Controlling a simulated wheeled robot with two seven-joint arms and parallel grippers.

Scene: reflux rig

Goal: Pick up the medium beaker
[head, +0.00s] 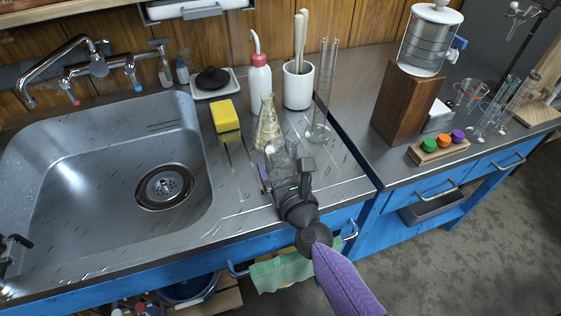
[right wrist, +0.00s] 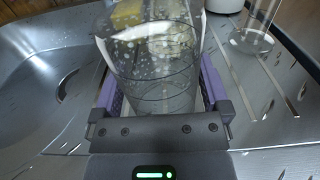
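The clear glass beaker (head: 281,158) stands on the drainboard right of the sink, in front of a conical flask. My right gripper (head: 286,172) reaches it from the front, with one finger on either side. In the right wrist view the beaker (right wrist: 158,75) fills most of the space between the purple-padded fingers (right wrist: 163,98). The fingers look spread wide; any small gap to the glass is hard to see. The beaker looks upright.
The conical flask (head: 268,128) stands close behind the beaker. A yellow sponge (head: 225,116), red-capped wash bottle (head: 260,78), white pot (head: 298,88) and tall glass cylinder (head: 320,125) stand around it. The sink (head: 60,190) is left. Drainboard right of the beaker is clear.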

